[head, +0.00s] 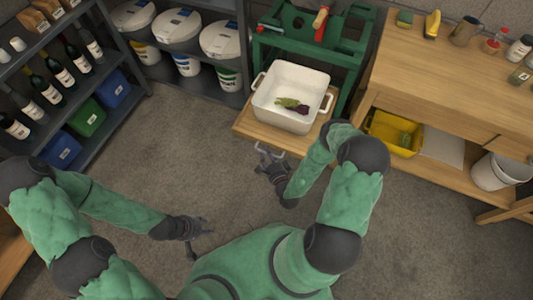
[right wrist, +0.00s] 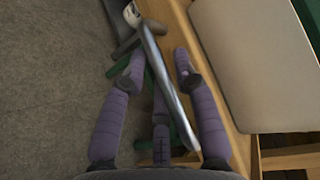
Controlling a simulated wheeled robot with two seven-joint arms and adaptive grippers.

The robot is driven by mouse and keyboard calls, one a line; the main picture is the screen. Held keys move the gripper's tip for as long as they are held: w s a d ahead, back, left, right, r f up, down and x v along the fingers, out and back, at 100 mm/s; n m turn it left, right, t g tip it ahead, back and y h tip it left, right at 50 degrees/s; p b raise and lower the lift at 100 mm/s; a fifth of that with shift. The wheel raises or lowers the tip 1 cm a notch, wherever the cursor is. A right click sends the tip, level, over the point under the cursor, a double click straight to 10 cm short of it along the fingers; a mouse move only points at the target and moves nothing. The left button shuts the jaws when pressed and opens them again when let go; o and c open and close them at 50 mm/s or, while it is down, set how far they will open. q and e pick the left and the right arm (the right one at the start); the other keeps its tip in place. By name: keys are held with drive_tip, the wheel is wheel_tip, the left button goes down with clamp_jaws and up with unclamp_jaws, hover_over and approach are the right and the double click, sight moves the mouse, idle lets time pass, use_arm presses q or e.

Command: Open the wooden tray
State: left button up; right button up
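The wooden tray (head: 247,127) is a light wood board at the front of a green frame, with a metal bar handle (head: 268,148) on its front edge. In the right wrist view the handle (right wrist: 165,85) runs slantwise between the fingers of my right gripper (right wrist: 158,62). Those fingers are apart, one on each side of the bar, with a gap visible. In the head view my right gripper (head: 264,157) is at the tray's front edge. My left gripper (head: 209,228) is empty above the floor, its fingers apart, away from the tray.
A white two-handled tub (head: 288,82) with green and purple items stands on the tray. The green frame (head: 345,50) is behind it. A wooden bench (head: 440,75) with a yellow bin (head: 381,137) is at right. Bottle shelves (head: 75,85) are at left. The middle floor is clear.

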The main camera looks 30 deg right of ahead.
drive_tip(key=s+r, duration=0.1)
drive_tip(key=s, duration=1.1)
drive_tip(key=shift+a+r, duration=0.4)
drive_tip(key=shift+w, duration=0.15)
drive_tip(key=w+a+f+n+g+y+p, duration=0.1)
drive_tip(key=w+a+f+n+g+y, duration=0.25)
drive_tip(key=a+n+g, duration=0.4)
drive_tip(key=s+a+r+n+g+y, duration=0.1)
drive_tip(key=s+a+r+n+g, duration=0.5)
drive_tip(key=s+n+g, duration=0.2)
drive_tip(key=shift+s+a+n+y+p, duration=0.2)
drive_tip(key=shift+s+n+y+p, duration=0.2)
drive_tip(key=shift+s+n, duration=0.75)
